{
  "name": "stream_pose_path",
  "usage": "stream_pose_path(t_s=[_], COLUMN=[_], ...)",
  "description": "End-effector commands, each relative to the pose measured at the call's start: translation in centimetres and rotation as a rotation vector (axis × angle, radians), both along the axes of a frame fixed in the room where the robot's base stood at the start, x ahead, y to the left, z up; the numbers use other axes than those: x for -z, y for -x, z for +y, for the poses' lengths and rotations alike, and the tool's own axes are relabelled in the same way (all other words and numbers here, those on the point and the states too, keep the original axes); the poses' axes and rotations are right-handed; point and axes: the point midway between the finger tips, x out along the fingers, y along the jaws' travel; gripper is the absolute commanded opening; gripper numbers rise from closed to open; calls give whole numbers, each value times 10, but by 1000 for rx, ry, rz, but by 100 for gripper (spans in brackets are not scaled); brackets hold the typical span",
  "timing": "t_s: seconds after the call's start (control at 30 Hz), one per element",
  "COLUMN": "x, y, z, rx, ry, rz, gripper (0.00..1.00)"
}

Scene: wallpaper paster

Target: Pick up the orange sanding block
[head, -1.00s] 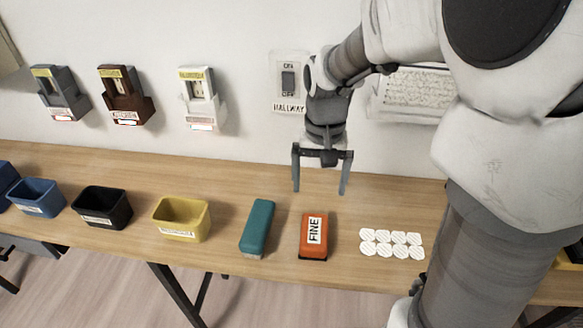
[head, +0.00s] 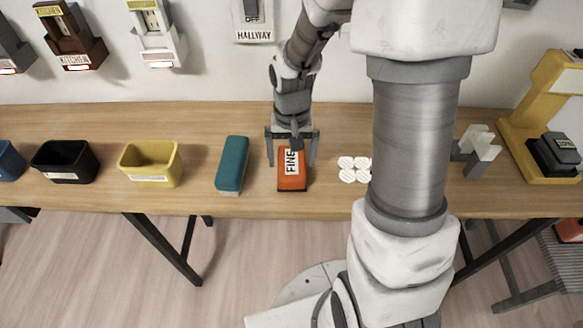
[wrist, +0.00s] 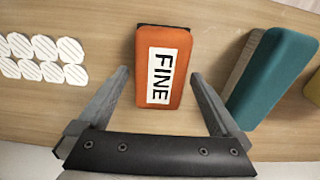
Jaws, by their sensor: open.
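The orange sanding block (head: 292,183) lies on the wooden table, with a white label reading FINE on its top. It also shows in the wrist view (wrist: 176,50), upper middle. My gripper (head: 291,163) is open above the block's far end. In the wrist view my gripper's fingers (wrist: 162,80) stand apart, one on each side of the block's near end, with a gap on both sides. I cannot tell exactly how high the fingertips are above the table.
A teal block (head: 232,164) lies just left of the orange one. Yellow (head: 150,178) and black (head: 64,176) bins stand further left. White striped discs (head: 348,170) lie to the right, partly behind my arm. A yellow machine (head: 545,110) stands at the far right.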

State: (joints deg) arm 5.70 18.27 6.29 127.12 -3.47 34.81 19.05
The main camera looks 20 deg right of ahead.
Motion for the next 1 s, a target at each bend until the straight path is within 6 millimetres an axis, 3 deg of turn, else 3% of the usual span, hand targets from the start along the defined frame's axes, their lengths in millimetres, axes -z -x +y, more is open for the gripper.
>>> stream_pose_path(t_s=[0.03,0.13,0.43,0.9,1.0], x=[12,23,27,26,26], y=[1,0,0,-1,-1], z=[0,0,0,0,0], rx=[-1,1,1,1,1], ry=[-1,-1,-1,0,0], rz=[3,2,-1,-2,-2], gripper=[100,100,100,19,19])
